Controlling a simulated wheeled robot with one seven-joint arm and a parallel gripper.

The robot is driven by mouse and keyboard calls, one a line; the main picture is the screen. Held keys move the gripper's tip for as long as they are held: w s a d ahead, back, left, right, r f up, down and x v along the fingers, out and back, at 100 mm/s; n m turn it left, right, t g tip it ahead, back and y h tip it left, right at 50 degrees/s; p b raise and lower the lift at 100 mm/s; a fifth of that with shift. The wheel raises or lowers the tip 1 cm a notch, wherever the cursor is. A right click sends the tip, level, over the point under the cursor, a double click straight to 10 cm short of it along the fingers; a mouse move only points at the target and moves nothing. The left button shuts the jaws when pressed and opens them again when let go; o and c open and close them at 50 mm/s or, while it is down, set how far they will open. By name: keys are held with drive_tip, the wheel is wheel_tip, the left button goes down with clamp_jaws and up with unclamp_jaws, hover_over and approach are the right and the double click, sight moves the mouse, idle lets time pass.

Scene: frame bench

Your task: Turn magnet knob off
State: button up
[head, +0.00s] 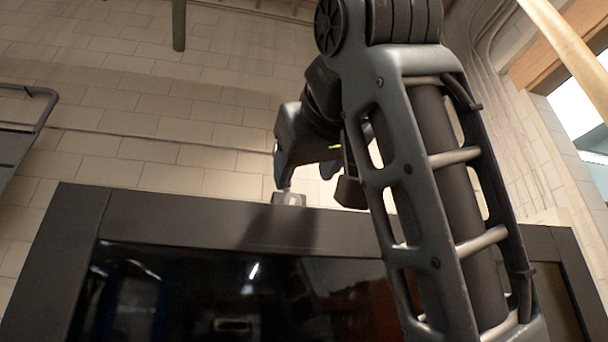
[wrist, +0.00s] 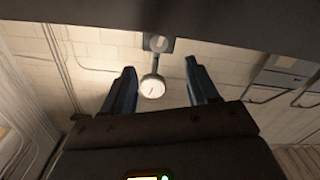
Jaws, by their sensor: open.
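A small grey block (head: 289,199) with a pale round mark on its face, apparently the magnet base with its knob, sits on the top edge of a dark frame (head: 185,215) in the head view. In the wrist view the grey block (wrist: 159,44) shows at top centre, with a round white dial (wrist: 152,86) on a short stem below it. My gripper (head: 305,173) is open just above the block in the head view. In the wrist view my gripper (wrist: 160,70) has its blue fingers apart on either side of the dial. I cannot tell the knob's setting.
The frame surrounds a dark glossy panel (head: 230,290). A tiled wall (head: 120,130) stands behind. A dark metal piece (head: 22,130) is at the far left. My arm covers the right part of the frame in the head view.

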sight(293, 201)
drive_tip(key=w+m, duration=0.1)
drive_tip(key=w, duration=0.1)
drive_tip(key=w+a+m+p, duration=0.1)
drive_tip(key=w+m, duration=0.1)
drive_tip(key=w, duration=0.1)
drive_tip(key=w+a+m, duration=0.1)
drive_tip(key=w, duration=0.2)
drive_tip(key=shift+a+f+p, duration=0.1)
drive_tip(key=shift+f+p, duration=0.05)
drive_tip(key=shift+p, duration=0.2)
drive_tip(key=c, duration=1)
drive_tip(key=shift+n, duration=1.3)
drive_tip(key=shift+c, duration=0.2)
